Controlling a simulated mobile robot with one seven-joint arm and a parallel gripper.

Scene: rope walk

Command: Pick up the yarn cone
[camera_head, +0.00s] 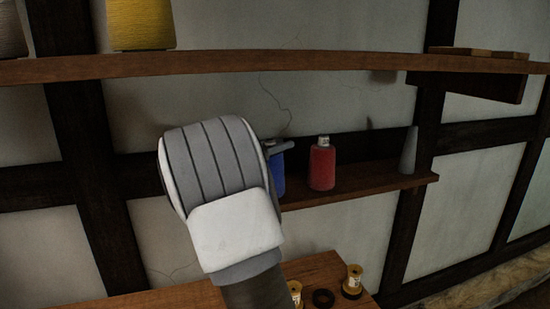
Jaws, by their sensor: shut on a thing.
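My gripper (281,148) is in front of the lower shelf, seen from behind, with one dark finger showing past the right side of my wrist. It is shut on a blue thing (278,177), which appears to be the yarn cone. My wrist hides most of it; only a strip of its right side shows. Its lower end is close to the shelf top, and I cannot tell whether it touches. A red cone or bottle (322,167) with a pale top stands to its right, apart from the finger.
The lower shelf (385,186) also bears a grey tapered thing (409,151) near its right end. The upper shelf (250,66) runs above my gripper and bears a yellow spool (141,24). Below, a wooden table (335,270) holds small spools (353,279) and a dark ring (323,298).

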